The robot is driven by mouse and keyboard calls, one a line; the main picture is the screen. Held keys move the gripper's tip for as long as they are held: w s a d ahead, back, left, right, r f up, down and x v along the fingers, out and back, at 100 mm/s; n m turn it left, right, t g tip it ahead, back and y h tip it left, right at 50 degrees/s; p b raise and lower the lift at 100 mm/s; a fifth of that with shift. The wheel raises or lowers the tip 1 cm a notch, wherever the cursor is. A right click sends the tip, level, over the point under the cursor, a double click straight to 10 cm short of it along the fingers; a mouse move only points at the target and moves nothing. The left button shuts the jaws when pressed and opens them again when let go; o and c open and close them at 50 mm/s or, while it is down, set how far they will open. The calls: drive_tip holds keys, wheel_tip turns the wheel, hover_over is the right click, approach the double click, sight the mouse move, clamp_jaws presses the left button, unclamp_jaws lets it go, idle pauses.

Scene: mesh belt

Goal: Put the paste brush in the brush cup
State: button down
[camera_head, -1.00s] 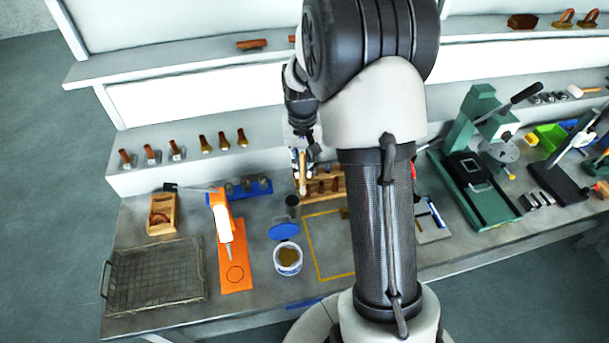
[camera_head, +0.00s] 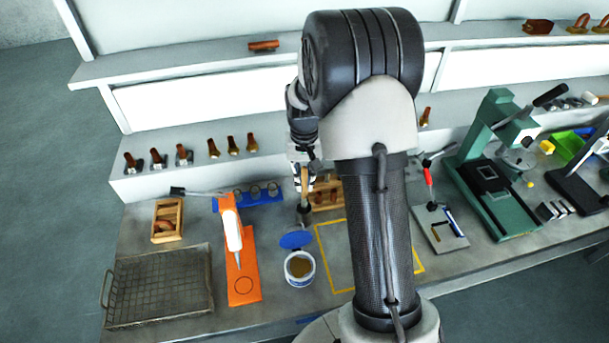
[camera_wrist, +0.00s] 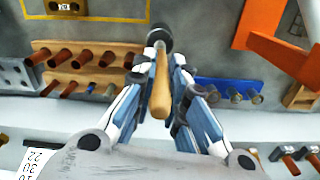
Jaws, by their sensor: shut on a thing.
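The paste brush (camera_head: 304,180) has a pale wooden handle and is held roughly upright in my gripper (camera_head: 302,171). In the wrist view the handle of the brush (camera_wrist: 161,88) runs between the two fingers of my gripper (camera_wrist: 159,75), which are shut on it. The brush cup (camera_head: 304,214) is a small dark cylinder standing on the bench directly below the brush. It shows in the wrist view as a dark round shape (camera_wrist: 159,34) at the brush's lower end. The bristle end is hidden, and I cannot tell whether it is inside the cup or just above it.
A wooden rack (camera_head: 328,197) with brown-handled tools stands close to the right of the cup. A blue holder (camera_head: 262,192) is at its left. A blue lid (camera_head: 296,240) and an open paste tub (camera_head: 299,268) lie in front.

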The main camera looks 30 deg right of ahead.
sight(304, 198)
drive_tip(key=shift+f+b, duration=2.35)
drive_tip(key=shift+f, duration=1.4)
drive_tip(key=c, duration=1.5)
unclamp_jaws()
drive_tip(key=shift+c, duration=0.2)
